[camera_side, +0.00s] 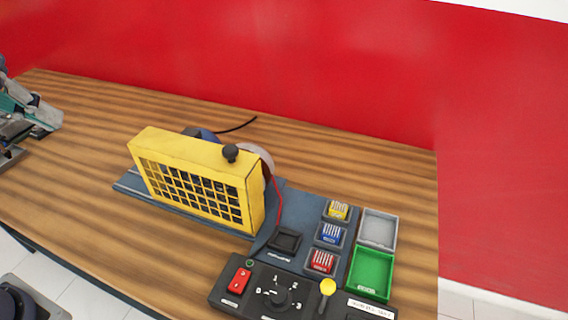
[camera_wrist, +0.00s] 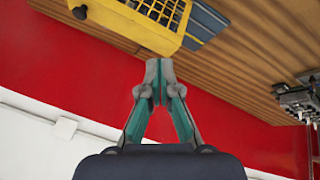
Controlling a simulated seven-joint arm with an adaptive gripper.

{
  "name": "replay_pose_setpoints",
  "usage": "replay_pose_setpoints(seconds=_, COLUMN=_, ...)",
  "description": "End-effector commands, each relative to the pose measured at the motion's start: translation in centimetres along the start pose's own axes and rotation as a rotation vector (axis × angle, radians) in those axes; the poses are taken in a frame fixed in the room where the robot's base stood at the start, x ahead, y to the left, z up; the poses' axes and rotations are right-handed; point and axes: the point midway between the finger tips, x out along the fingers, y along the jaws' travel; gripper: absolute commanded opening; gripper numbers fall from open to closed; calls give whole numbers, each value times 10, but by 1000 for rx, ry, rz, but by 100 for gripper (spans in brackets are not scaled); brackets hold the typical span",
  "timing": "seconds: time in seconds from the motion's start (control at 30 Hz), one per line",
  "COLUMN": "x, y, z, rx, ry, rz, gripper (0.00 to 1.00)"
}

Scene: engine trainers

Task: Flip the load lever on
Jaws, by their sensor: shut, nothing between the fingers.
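The control panel (camera_side: 300,300) is at the bottom of the side view. A short lever with a yellow knob (camera_side: 327,287) stands on it, right of a numbered dial (camera_side: 278,298) and a red switch (camera_side: 239,281). I cannot read which part is labelled load. A black knob (camera_side: 230,152) stands by the yellow grille guard (camera_side: 190,180). The guard also shows in the wrist view (camera_wrist: 150,25). My gripper (camera_wrist: 158,82) is shut and empty, its teal fingertips together, apart from the guard. In the side view, my gripper (camera_side: 35,110) is at the far left, away from the panel.
Beside the panel are yellow, blue and red fuse-like blocks (camera_side: 331,234), a grey tray (camera_side: 378,229) and a green tray (camera_side: 370,274). A grey metal apparatus (camera_wrist: 300,97) is at the right of the wrist view. Bare wooden table (camera_side: 75,165) lies left of the guard.

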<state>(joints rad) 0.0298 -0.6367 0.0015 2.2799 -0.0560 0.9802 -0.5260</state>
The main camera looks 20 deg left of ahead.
Motion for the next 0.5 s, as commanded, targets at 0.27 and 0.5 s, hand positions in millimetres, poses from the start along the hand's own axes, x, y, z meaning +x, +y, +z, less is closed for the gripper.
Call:
replay_pose_setpoints(seconds=0.27, x=24, y=112, z=-39, rx=-319, ry=-190, rz=22, gripper=0)
replay_pose_setpoints(seconds=0.5, x=88, y=218, z=-15, rx=-443, ry=-372, rz=-59, gripper=0)
